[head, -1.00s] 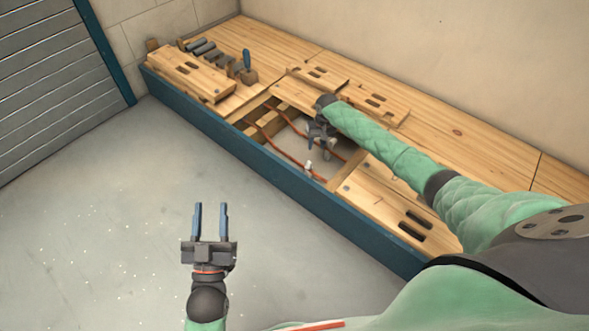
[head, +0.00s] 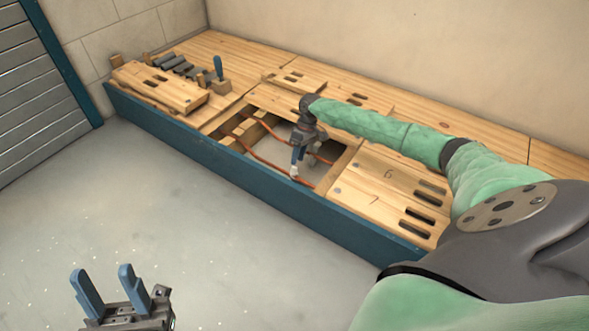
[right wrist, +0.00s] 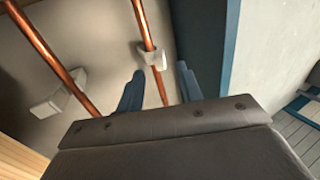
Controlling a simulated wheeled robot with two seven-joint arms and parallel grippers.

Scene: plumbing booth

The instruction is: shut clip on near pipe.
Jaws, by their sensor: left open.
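Two copper pipes run through the floor opening. The near pipe (head: 265,161) lies closer to the blue front panel; it also shows in the right wrist view (right wrist: 143,22). A white clip (right wrist: 152,56) sits around it, and shows in the head view (head: 294,173) just below my right gripper. I cannot tell whether this clip is shut. My right gripper (right wrist: 160,78) is open, fingers pointing down, one on each side of the near pipe, with the clip just beyond the fingertips. My left gripper (head: 104,272) is open and empty over the grey floor.
The far pipe (right wrist: 45,50) carries another white clip (right wrist: 58,92). The blue panel (right wrist: 217,45) stands close beside my right fingers. The grey floor in front is clear.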

